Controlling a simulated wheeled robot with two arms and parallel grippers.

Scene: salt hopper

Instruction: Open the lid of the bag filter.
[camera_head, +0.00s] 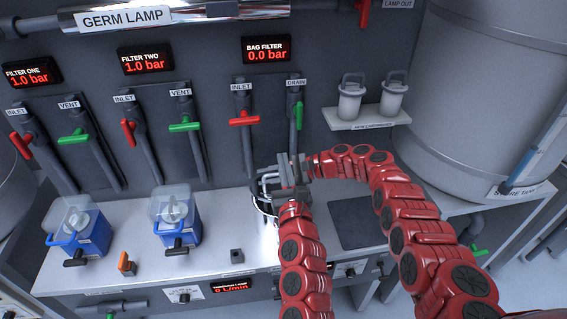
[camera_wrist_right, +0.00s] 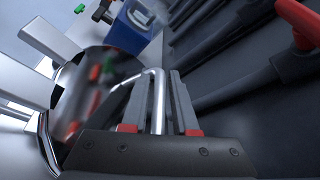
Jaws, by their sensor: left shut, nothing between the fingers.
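The bag filter (camera_head: 265,208) stands on the bench below the bag filter gauge, largely hidden by my grippers. In the right wrist view its round shiny lid (camera_wrist_right: 88,92) shows at the left, with a bent chrome rod (camera_wrist_right: 158,100) beside it. My right gripper (camera_head: 270,182) reaches in from the right at the filter. In its wrist view (camera_wrist_right: 162,95) the rod runs between the two fingers. I cannot tell whether they grip it. My left gripper (camera_head: 292,162) is just above, shut and empty, and overlaps the right one in the head view.
The red inlet valve (camera_head: 244,119) and green drain valve (camera_head: 299,115) are on the wall panel behind. Two blue filter housings (camera_head: 88,238) (camera_head: 180,226) stand at the left. A shelf (camera_head: 345,124) with cartridges and a large tank (camera_head: 470,90) are at the right.

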